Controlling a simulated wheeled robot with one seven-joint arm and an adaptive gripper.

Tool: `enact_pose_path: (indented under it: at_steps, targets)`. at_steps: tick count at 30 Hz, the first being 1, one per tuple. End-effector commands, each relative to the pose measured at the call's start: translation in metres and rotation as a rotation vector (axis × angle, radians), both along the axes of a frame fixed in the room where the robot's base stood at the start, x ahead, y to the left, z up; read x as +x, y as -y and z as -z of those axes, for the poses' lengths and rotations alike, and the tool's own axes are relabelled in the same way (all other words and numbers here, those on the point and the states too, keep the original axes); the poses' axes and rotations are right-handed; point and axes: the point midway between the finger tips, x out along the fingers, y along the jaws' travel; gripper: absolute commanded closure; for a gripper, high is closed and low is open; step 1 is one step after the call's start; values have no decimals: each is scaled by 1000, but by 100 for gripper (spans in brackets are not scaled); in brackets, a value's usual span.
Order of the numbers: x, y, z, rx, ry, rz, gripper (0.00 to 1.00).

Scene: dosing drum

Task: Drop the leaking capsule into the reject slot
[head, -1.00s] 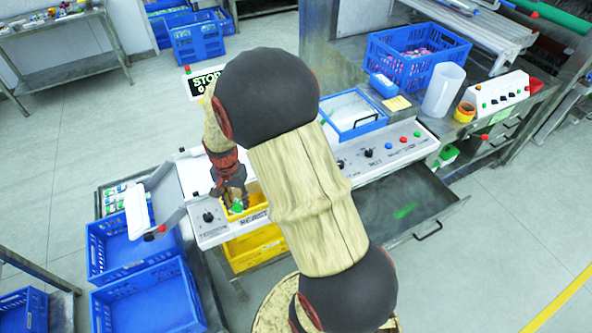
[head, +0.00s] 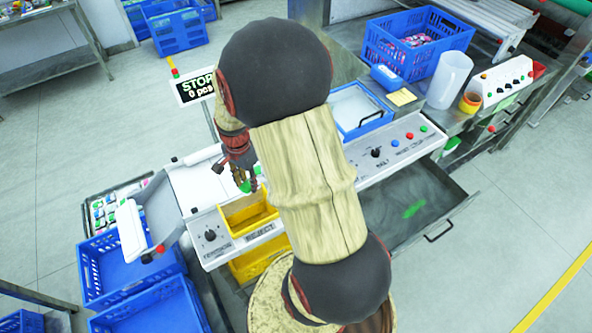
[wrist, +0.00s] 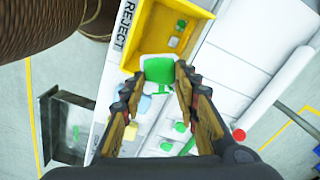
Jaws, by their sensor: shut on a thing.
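My gripper (wrist: 158,85) is shut on a green-ended capsule (wrist: 158,69), seen between the fingertips in the wrist view. In the head view my gripper (head: 243,178) hangs just behind the yellow reject tray, with the green capsule (head: 246,186) at its tips. The yellow reject tray (head: 232,229) sits in the white panel behind the REJECT label. The tray's wall also shows in the wrist view (wrist: 136,38), with small green and grey pieces inside it. The capsule overlaps the tray's edge there; its height above it is unclear. No leak can be made out.
A white panel with a black knob (head: 210,236) lies left of the tray. Blue crates (head: 130,270) stand at the left, an open grey drawer (head: 410,205) at the right. A STOP sign (head: 197,87) stands behind. My arm hides the middle of the bench.

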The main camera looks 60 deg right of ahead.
Motion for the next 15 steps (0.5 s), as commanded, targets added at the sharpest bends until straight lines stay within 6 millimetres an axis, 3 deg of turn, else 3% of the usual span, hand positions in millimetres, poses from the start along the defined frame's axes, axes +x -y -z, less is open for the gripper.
enact_pose_path:
  at_steps: [15]
  targets:
    - [0, 0, 54, 1, -1, -1, 80]
